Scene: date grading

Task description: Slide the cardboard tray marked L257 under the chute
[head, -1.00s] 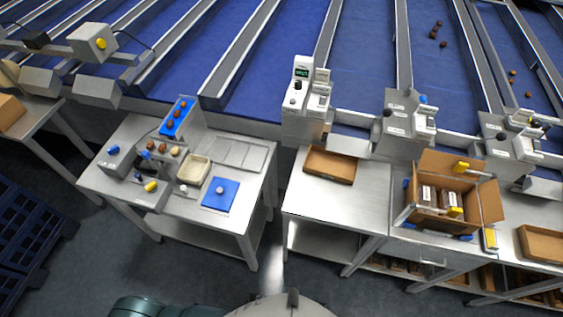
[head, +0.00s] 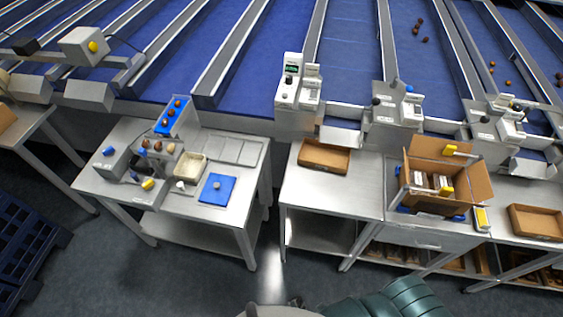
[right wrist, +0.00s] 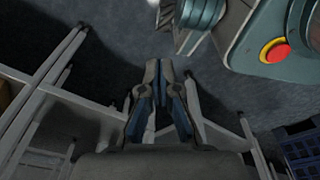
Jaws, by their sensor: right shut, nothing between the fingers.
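A shallow cardboard tray (head: 324,157) lies empty at the back of the middle steel table (head: 335,196). It sits just in front of a metal chute (head: 341,134), slightly to its left. Another shallow cardboard tray (head: 537,222) lies on the right-hand table, in front of another chute (head: 536,165). No L257 marking is readable on either tray. My right gripper (right wrist: 162,72) is shut and empty in the right wrist view, over dark floor and away from the trays. My left gripper is not in view.
An open cardboard box (head: 440,180) with packs inside stands right of the middle table. The left table carries a beige tub (head: 191,168) and a blue pad (head: 217,190). Blue crates (head: 28,237) stand on the floor at left. The middle table's front is clear.

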